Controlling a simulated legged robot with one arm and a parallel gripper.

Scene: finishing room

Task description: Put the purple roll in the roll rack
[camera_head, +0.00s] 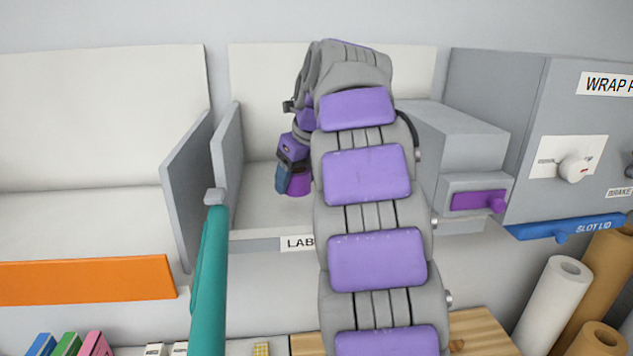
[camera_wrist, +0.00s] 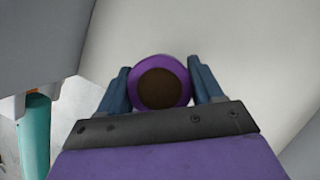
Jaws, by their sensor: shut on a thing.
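The purple roll (camera_head: 299,185) is inside the middle grey bay, low near its floor, partly hidden by my gripper and arm in the head view. In the wrist view the roll (camera_wrist: 160,83) shows end-on as a purple ring with a dark brown centre. My gripper (camera_wrist: 160,85) has its two blue fingers on either side of the roll and is shut on it. In the head view my gripper (camera_head: 286,181) points down into the bay. Whether the roll touches the bay floor I cannot tell. Nothing in view is labelled as the roll rack.
A grey side wall (camera_head: 228,160) bounds the bay on the left. A teal bar (camera_head: 211,280) stands in front of it. A grey box with a purple handle (camera_head: 478,201) is at right, beside the wrap machine (camera_head: 545,95). Paper rolls (camera_head: 552,300) stand lower right.

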